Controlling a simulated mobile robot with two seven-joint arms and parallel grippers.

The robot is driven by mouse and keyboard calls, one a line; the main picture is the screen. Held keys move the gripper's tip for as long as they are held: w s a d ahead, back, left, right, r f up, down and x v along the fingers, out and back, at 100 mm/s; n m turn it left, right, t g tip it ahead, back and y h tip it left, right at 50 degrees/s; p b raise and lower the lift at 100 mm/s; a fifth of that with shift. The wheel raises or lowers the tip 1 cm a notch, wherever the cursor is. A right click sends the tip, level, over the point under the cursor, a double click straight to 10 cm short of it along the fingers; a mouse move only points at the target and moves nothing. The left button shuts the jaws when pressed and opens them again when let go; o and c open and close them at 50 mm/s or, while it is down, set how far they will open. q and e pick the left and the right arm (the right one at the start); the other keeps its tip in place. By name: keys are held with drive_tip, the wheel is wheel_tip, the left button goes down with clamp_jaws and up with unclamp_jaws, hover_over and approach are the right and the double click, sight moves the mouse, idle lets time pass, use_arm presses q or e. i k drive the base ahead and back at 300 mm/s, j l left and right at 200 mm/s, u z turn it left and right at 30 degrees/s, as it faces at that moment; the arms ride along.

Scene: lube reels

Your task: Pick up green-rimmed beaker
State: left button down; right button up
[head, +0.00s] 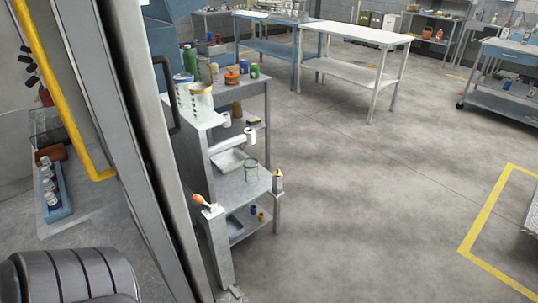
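A clear beaker with a greenish rim (251,171) stands upright on the middle shelf of a grey metal shelf unit (222,184), near its right end. A larger clear container with a yellowish rim (201,101) stands higher on the same unit, at its left end. Neither of my grippers shows in the head view. Nothing is seen touching the beaker.
A grey post (135,140) and yellow bar (102,173) stand at left, close to the unit. An orange-handled tool (202,202) is at its front edge. Open floor (370,210) lies to the right. A white-topped table (358,34) stands behind.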

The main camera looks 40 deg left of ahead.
sight(251, 171)
drive_tip(key=i+u, duration=0.35)
drive_tip(key=i, duration=0.25)
drive_tip(key=i+l+u, duration=0.3)
drive_tip(key=i, duration=0.3)
drive_tip(key=i+u, duration=0.25)
drive_tip(key=u, duration=0.15)
drive_tip(key=i+u, duration=0.25)
drive_tip(key=u, duration=0.15)
drive_tip(key=i+l+u, duration=0.1)
drive_tip(key=u, duration=0.3)
drive_tip(key=i+l+u, duration=0.1)
drive_tip(key=i+u, duration=0.25)
drive_tip(key=i+l+u, duration=0.1)
drive_tip(key=u, duration=0.25)
drive_tip(key=i+l+u, duration=0.2)
drive_tip(key=l+u, duration=0.15)
